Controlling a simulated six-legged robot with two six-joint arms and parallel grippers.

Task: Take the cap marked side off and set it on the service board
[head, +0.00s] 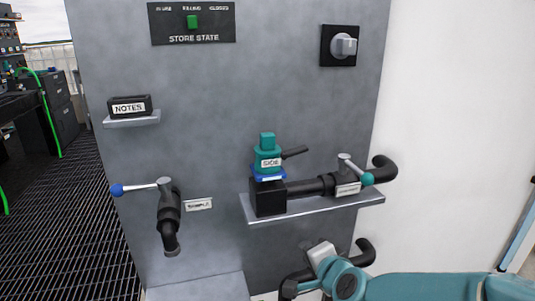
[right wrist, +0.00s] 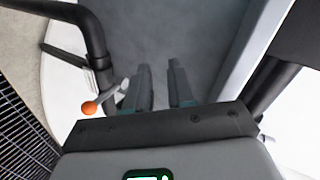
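The teal cap marked SIDE (head: 267,160) sits upright on a blue ring (head: 268,178) above a black block (head: 268,200) on the middle shelf. A dark lever sticks out to its right. My right arm comes in low from the right in the head view, below this shelf and apart from the cap. In the right wrist view my right gripper (right wrist: 160,78) has its two fingers apart with nothing between them. The cap does not show there. My left gripper is in neither view. I cannot tell which surface is the service board; a pale ledge (head: 200,289) shows at the bottom.
The shelf (head: 315,207) also carries a pipe and a teal-knobbed valve (head: 347,170). A blue-knobbed tap (head: 168,205) is left of it. A NOTES box (head: 129,106) stands on a small shelf. In the wrist view, a dark pipe and orange-knobbed lever (right wrist: 90,107) are left of the fingers.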

